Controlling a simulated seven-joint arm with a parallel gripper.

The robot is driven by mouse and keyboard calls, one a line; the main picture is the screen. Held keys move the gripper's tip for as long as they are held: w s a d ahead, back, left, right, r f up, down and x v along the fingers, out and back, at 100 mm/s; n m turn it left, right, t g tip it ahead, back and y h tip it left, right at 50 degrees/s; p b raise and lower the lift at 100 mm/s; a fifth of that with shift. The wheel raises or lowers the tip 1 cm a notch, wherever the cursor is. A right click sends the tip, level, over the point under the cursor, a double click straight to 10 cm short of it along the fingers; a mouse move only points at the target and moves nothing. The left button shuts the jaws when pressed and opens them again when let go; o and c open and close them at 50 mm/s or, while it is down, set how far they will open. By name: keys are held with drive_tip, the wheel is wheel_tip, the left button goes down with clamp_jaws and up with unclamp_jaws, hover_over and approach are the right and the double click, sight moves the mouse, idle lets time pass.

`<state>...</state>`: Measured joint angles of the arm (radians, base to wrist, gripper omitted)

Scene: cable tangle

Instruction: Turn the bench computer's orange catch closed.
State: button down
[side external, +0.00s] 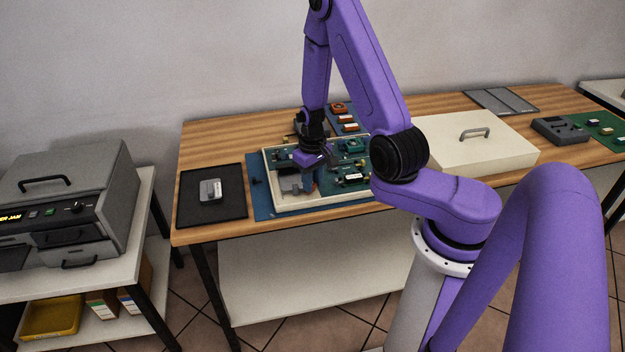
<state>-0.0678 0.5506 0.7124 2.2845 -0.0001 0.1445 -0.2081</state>
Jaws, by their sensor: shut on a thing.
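The bench computer (275,209) is an open, shallow cream case with green boards and grey parts inside, lying on a blue mat on the wooden bench. My gripper (309,186) reaches down into the front middle of the case, with its jaws shut. A small orange-brown bit shows at the fingertips, which I take to be the orange catch; the fingers hide most of it. Its angle cannot be made out. My arm hides the right end of the case.
A black mat (226,215) with a small grey part (210,190) lies at left. Orange pieces (339,108) sit on a blue strip behind the case. A cream lid (500,150) with a handle and a dark grey tray (560,131) stand at right.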

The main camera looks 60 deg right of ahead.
drive_tip(key=c, duration=0.9)
unclamp_jaws()
drive_tip(key=shift+r, duration=0.1)
wheel_tip(320, 180, up, 17)
drive_tip(key=shift+r, duration=0.15)
